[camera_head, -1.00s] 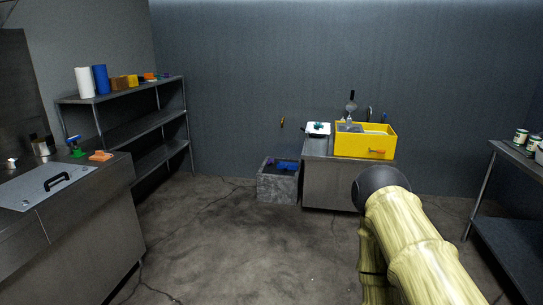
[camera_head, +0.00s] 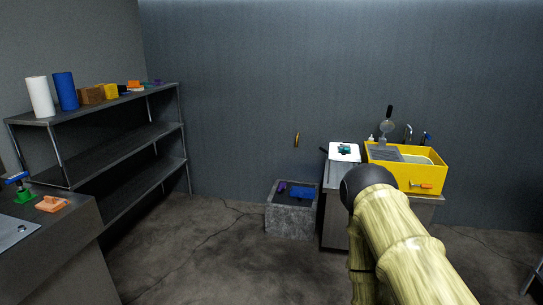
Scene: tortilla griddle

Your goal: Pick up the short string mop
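I cannot pick out the short string mop for sure. A small slim yellow-brown item (camera_head: 296,138) is against the back wall, too small to identify. A grey stone-like bin (camera_head: 292,222) on the floor below it holds a blue item (camera_head: 301,193) and a purple item (camera_head: 282,187), whose shapes are unclear. My gripper is not in view; only my pale, bamboo-like arm with a dark round joint shows at the lower right, in front of the metal counter.
A yellow tub (camera_head: 421,180) and a white board with a teal item (camera_head: 345,151) are on the metal counter (camera_head: 335,215). A shelf rack (camera_head: 110,143) stands left, with rolls and blocks on top. A worktop (camera_head: 62,232) fills the lower left. The middle floor (camera_head: 215,265) is clear.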

